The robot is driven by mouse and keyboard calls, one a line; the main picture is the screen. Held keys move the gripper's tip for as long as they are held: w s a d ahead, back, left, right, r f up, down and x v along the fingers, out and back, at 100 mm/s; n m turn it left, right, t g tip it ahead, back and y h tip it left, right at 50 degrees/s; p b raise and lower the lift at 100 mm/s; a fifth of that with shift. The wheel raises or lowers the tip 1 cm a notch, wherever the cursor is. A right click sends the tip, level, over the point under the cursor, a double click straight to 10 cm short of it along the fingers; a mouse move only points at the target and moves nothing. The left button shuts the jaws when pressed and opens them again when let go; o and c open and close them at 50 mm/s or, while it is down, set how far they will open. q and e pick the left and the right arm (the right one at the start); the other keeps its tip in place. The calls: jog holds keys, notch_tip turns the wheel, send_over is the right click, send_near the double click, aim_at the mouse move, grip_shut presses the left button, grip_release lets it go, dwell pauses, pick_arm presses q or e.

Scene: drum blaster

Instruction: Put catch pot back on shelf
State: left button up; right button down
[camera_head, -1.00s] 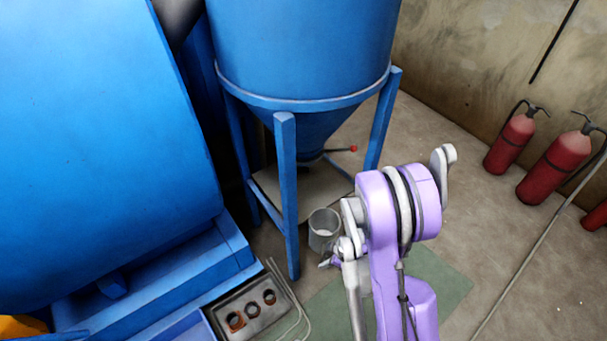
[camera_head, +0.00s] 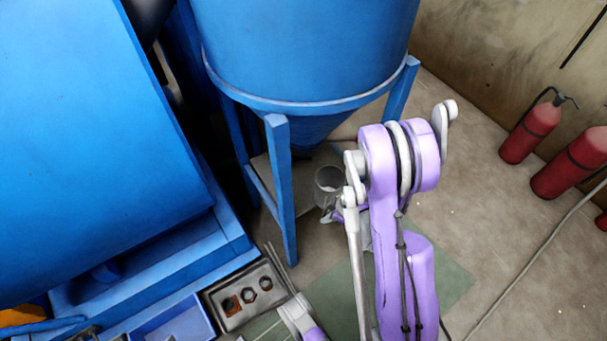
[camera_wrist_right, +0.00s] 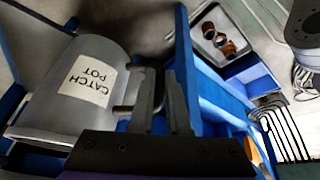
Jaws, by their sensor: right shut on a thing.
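The catch pot (camera_head: 328,186) is a grey, open-topped cylinder in the head view, just right of the blue stand's front leg and below the hopper. In the right wrist view the pot (camera_wrist_right: 88,85) fills the left side, with a white "CATCH POT" label appearing upside down. My right gripper (camera_head: 336,213) is at the pot's near side. Its dark fingers (camera_wrist_right: 158,100) are shut at the pot's side, on what looks like its handle. The pot is held off the floor. I cannot identify the shelf for certain.
The blue hopper (camera_head: 305,50) on its legged stand (camera_head: 283,190) is close to the pot. A grey tray (camera_head: 232,315) with several round holes or rings and a blue bin (camera_head: 176,322) are at lower left. Red extinguishers (camera_head: 530,132) stand by the wall. Floor at right is mostly clear.

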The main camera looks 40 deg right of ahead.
jog(key=w, duration=0.4)
jog(key=w+d, duration=0.1)
jog(key=w, duration=0.7)
jog(key=shift+d+b, duration=0.15)
jog(key=shift+b, duration=0.25)
jog(key=w, duration=0.3)
jog(key=shift+w+d, duration=0.15)
jog(key=shift+w, duration=0.25)
jog(key=shift+s+f+b, duration=0.1)
jog(key=shift+f+b, duration=0.4)
jog(key=shift+f, duration=0.2)
jog(key=shift+f, duration=0.1)
jog(key=c, duration=1.3)
grip_release()
jog(key=shift+s+f, duration=0.1)
jog(key=o, duration=0.4)
